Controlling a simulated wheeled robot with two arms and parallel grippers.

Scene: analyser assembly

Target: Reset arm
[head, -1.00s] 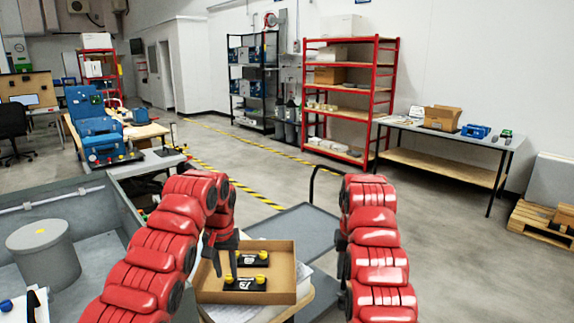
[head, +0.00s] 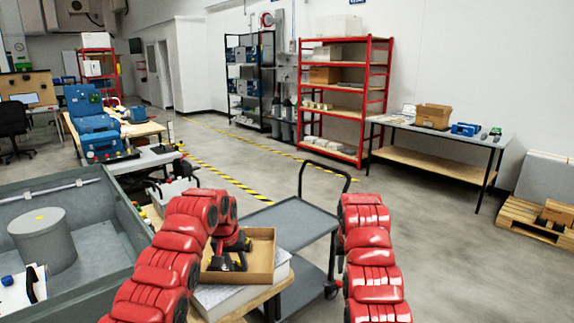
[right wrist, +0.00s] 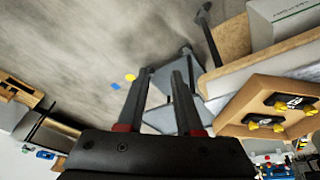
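My left arm (head: 160,260) bends over a shallow cardboard box, with its left gripper (head: 228,262) low over the box's near left part. The gripper's dark fingers look apart, with nothing clearly between them. The cardboard box (head: 262,258) also shows in the right wrist view (right wrist: 240,102), where two black parts with yellow knobs (right wrist: 292,102) lie inside it. My right arm (head: 367,255) reaches down at the right of the head view, its gripper out of sight there. In the right wrist view the right gripper (right wrist: 161,74) has its fingers apart and empty.
The box sits on a white stack (head: 222,298) on a small table. A grey trolley (head: 290,220) stands behind it. A grey bin (head: 95,282) holding a cylinder (head: 42,240) is at left. Open floor (head: 440,240) lies at right.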

